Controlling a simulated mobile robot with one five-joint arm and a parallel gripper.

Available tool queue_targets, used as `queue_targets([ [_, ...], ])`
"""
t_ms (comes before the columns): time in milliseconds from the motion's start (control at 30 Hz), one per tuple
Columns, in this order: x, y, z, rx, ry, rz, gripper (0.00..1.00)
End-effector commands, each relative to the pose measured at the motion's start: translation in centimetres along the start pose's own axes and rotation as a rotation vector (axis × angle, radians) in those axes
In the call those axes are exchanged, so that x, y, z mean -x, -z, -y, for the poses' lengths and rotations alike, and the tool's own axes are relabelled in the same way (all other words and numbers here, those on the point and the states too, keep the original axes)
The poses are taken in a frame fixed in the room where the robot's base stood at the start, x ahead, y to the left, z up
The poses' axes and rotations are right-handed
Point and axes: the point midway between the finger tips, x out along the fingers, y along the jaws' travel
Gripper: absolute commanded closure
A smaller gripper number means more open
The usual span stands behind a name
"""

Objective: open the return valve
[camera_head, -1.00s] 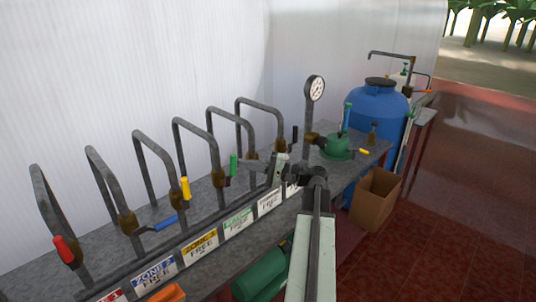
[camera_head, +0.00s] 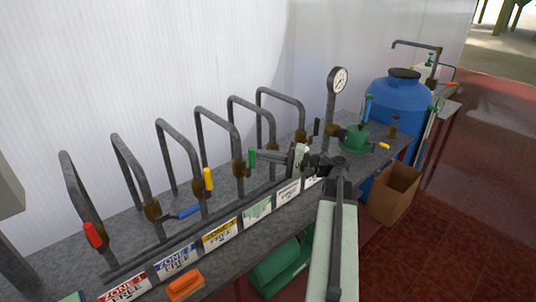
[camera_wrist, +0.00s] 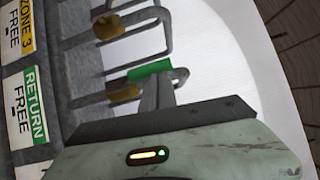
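The return valve has a green handle (camera_head: 252,158) on a grey bent pipe. The handle stands upright in the head view. Its sign (camera_head: 257,210) has a green band, and in the wrist view the sign (camera_wrist: 30,105) reads "RETURN FREE". My gripper (camera_head: 272,157) is just right of the green handle in the head view, pointing left toward it. In the wrist view the green handle (camera_wrist: 150,70) lies just beyond the fingertips, which appear close together with nothing visible between them. I cannot tell whether they touch the handle.
Neighbouring pipes carry yellow (camera_head: 208,179), blue (camera_head: 183,213) and red (camera_head: 93,235) handles. To the right are a black handle (camera_head: 317,127), a gauge (camera_head: 338,80), a green pump (camera_head: 356,138), a blue tank (camera_head: 398,105) and a cardboard box (camera_head: 393,195). The floor at right is clear.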

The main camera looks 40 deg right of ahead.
Motion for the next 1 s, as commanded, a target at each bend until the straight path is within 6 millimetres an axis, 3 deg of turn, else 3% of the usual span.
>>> queue_targets([
  [267, 0.6, 1.2, 0.2, 0.000, 0.002, 0.002, 1.00],
  [400, 2.4, 3.4, 0.5, 0.000, 0.002, 0.007, 1.00],
  [700, 9.7, 3.0, 0.8, 0.001, 0.002, 0.004, 1.00],
  [833, 11.4, 2.9, 0.8, 0.000, 0.002, 0.006, 1.00],
  [1000, 12.3, 2.8, 0.9, 0.000, 0.002, 0.009, 1.00],
])
